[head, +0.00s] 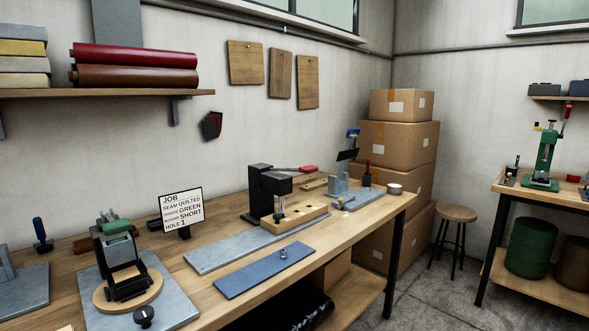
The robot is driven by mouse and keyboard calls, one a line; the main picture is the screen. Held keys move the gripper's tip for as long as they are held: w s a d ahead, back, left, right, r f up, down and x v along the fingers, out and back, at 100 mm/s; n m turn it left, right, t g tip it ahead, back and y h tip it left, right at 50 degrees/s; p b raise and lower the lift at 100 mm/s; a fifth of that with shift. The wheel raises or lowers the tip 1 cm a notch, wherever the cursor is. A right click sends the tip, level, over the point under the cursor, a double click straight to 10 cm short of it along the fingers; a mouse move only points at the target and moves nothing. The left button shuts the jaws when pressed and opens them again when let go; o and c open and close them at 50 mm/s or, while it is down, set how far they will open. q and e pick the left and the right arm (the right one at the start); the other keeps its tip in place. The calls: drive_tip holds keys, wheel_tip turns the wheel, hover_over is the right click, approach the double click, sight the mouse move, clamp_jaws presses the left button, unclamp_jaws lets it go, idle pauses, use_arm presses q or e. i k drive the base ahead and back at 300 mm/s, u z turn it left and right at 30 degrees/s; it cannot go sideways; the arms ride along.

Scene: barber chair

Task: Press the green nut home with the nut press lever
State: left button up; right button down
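A black press (262,192) stands on the long workbench with a red-handled lever (303,170) reaching right, roughly level. A wooden block with several dark holes (293,218) lies below its head. On the right-hand table a green press (545,150) has a raised handle with a red grip (567,111). I cannot tell which of the two is the nut press. I cannot make out a green nut; it is hidden or too small. Neither of my grippers is in view.
A job card (181,207) reads quilted, green, short. A blue plate (265,270) bears a small knob. Boxes (395,147) and a stool (456,213) stand beyond; floor between tables is open.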

sight(307, 169)
drive_tip(key=z, duration=1.5)
drive_tip(key=i, duration=1)
drive_tip(key=u, duration=2.85)
